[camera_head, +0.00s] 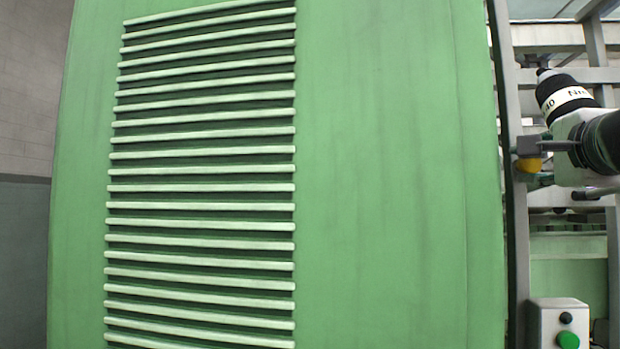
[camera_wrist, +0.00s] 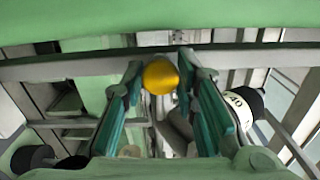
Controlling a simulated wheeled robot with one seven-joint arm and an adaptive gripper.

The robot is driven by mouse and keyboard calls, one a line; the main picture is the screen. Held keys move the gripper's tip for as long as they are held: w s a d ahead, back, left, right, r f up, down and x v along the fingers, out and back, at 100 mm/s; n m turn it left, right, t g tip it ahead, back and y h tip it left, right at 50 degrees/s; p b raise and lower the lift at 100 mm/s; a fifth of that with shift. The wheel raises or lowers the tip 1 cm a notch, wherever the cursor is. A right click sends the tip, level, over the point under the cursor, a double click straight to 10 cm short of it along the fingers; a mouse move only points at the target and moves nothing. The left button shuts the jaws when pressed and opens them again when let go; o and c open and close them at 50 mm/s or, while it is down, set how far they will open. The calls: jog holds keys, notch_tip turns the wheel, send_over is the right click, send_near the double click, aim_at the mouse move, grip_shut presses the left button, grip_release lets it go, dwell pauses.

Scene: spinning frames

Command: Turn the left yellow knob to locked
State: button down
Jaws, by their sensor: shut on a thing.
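One yellow knob (camera_head: 527,165) is in the head view, beside the grey upright post at the right. It also shows in the wrist view (camera_wrist: 159,77), at upper middle, with its rounded face toward the camera. My gripper (camera_head: 540,150) reaches it from the right in the head view. In the wrist view my gripper (camera_wrist: 161,74) has a teal-padded finger on each side of the knob and is shut on it. The head view partly hides the fingers and the knob's mount. No locked mark can be made out.
A large green louvred panel (camera_head: 390,170) fills the middle of the head view. The grey post (camera_head: 515,240) runs along its right edge. A box with a green button (camera_head: 567,340) stands at lower right. Grey frame bars (camera_wrist: 60,68) surround my gripper.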

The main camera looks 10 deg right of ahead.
jog(key=shift+n, duration=0.5)
jog(key=c, duration=1.6)
grip_release()
jog(key=shift+o, duration=0.2)
jog(key=shift+s, duration=0.1)
jog(key=v, duration=1.2)
